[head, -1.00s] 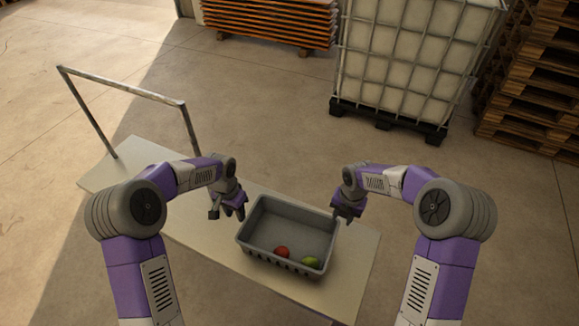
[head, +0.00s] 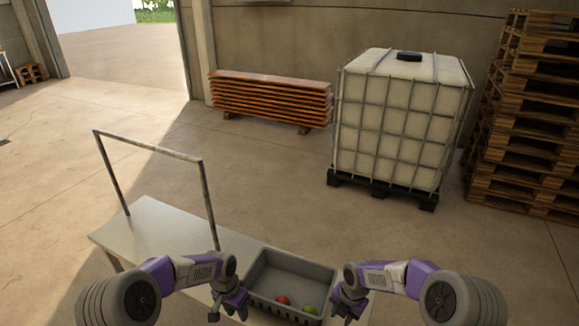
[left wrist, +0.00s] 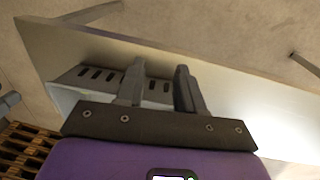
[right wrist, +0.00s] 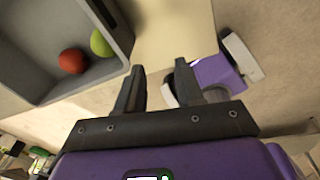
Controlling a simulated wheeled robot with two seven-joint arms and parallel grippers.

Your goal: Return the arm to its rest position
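My left gripper (head: 229,305) is open and empty, just left of the grey crate (head: 290,257). Its two separated fingers show in the left wrist view (left wrist: 160,85), with the crate's slotted wall (left wrist: 92,74) behind them. My right gripper (head: 348,303) is open and empty, just right of the crate. Its parted fingers show in the right wrist view (right wrist: 159,85), beside the crate's rim. Inside the crate lie a red fruit (head: 282,299) and a green fruit (head: 309,309). The right wrist view also shows the red fruit (right wrist: 72,61) and the green fruit (right wrist: 101,43).
The crate stands on a pale table (head: 152,227) with a metal frame (head: 150,144) at its far left end. Beyond are orange stacked boards (head: 268,100), a caged white tank (head: 400,120) and stacked pallets (head: 520,120). The floor between is clear.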

